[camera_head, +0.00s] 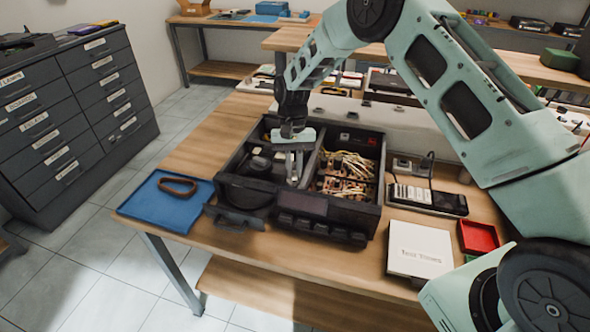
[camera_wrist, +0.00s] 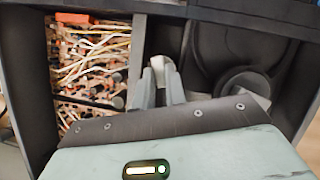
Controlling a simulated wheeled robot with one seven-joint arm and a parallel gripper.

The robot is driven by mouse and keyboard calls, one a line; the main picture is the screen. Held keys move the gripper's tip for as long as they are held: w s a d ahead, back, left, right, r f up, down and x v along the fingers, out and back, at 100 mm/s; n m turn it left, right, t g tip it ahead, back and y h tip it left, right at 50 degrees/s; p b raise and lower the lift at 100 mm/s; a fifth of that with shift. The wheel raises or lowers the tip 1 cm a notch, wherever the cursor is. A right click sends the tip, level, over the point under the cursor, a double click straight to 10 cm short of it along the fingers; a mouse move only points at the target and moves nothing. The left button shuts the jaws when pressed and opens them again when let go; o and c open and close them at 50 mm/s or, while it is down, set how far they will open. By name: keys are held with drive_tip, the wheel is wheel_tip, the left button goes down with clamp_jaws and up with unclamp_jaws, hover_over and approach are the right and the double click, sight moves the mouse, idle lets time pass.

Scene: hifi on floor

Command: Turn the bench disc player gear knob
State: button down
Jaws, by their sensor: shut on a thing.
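The disc player (camera_head: 366,214) is a black open-topped case on the wooden bench, with its insides bare. My gripper (camera_head: 293,180) reaches down into it from above, near the divider between the left part and the wired right part. In the wrist view my gripper's fingers (camera_wrist: 161,80) are close together beside that divider. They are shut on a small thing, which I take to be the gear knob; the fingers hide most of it. The round black disc mechanism (camera_wrist: 240,84) lies beside the fingers. The knob's turn angle cannot be seen.
Tangled pale wires and circuit boards (camera_head: 345,172) fill the player's right part. A blue tray (camera_head: 150,206) with a brown ring (camera_head: 178,186) lies left of it. A white box (camera_head: 419,250), a red tray (camera_head: 478,236) and a keypad device (camera_head: 428,197) stand to the right.

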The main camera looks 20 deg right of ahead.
drive_tip(key=n+h, duration=0.1)
drive_tip(key=n, duration=0.2)
drive_tip(key=shift+a+n, duration=0.15)
drive_tip(key=shift+n, duration=0.25)
drive_tip(key=n+h+b, duration=0.1)
drive_tip(key=n, duration=0.2)
drive_tip(key=shift+a+n+h, duration=0.15)
drive_tip(key=shift+n+h, duration=0.15)
drive_tip(key=shift+h, duration=0.1)
drive_tip(key=n+t+h, duration=0.1)
drive_tip(key=n, duration=0.2)
drive_tip(key=n+h, duration=0.1)
drive_tip(key=n, duration=0.2)
drive_tip(key=shift+s+a+t, duration=0.15)
drive_tip(key=shift+a+t, duration=0.05)
drive_tip(key=shift+t, duration=0.2)
drive_tip(key=shift+n, duration=0.4)
drive_tip(key=c, duration=1.4)
unclamp_jaws()
drive_tip(key=shift+c, duration=0.2)
